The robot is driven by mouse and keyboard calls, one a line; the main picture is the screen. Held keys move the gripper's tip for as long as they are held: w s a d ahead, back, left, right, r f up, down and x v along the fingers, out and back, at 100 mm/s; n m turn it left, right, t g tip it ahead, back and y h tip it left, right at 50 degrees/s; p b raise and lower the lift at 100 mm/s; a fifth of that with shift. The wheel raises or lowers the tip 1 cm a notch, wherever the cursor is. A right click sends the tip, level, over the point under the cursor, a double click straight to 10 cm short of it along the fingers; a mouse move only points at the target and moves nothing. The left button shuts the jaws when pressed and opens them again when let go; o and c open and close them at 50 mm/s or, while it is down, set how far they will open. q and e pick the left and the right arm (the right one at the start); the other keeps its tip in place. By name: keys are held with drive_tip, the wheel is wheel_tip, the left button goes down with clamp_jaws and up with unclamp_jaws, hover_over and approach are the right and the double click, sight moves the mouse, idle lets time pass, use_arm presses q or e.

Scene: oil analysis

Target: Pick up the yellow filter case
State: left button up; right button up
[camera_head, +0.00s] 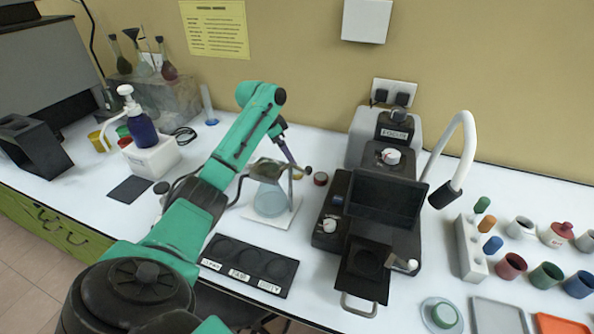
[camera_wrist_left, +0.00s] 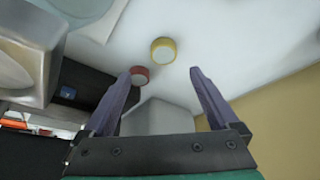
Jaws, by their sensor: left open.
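The yellow filter case (camera_wrist_left: 163,50) is a small round case with a yellow rim and a pale top. In the left wrist view it stands on the white bench beyond and between my fingertips. My left gripper (camera_wrist_left: 161,71) is open and empty.
A glass flask (camera_head: 270,198) on a stand is just in front of my left gripper. The black instrument (camera_head: 384,200) is to its right, and the wall is behind. A labelled black tray (camera_head: 248,264) lies at the front. Cups and a sample rack (camera_head: 470,250) are at the right.

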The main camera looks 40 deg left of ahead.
sight(295, 171)
use_arm(q)
drive_tip(key=x, duration=0.5)
drive_tip(key=p+x, duration=0.1)
drive_tip(key=x, duration=0.1)
drive_tip(key=shift+w+a+f, duration=0.25)
drive_tip(key=shift+w+f, duration=0.15)
drive_tip(key=shift+f, duration=0.3)
use_arm(e)
drive_tip(key=shift+w+r, duration=0.45)
drive_tip(key=shift+r, duration=0.35)
use_arm(q)
drive_tip(key=c, duration=1.4)
wheel_tip(295, 171, up, 20)
drive_tip(key=shift+r+b, duration=0.1)
drive_tip(key=shift+b, duration=0.75)
use_arm(e)
drive_tip(key=shift+s+f, duration=0.1)
drive_tip(key=shift+f, duration=0.85)
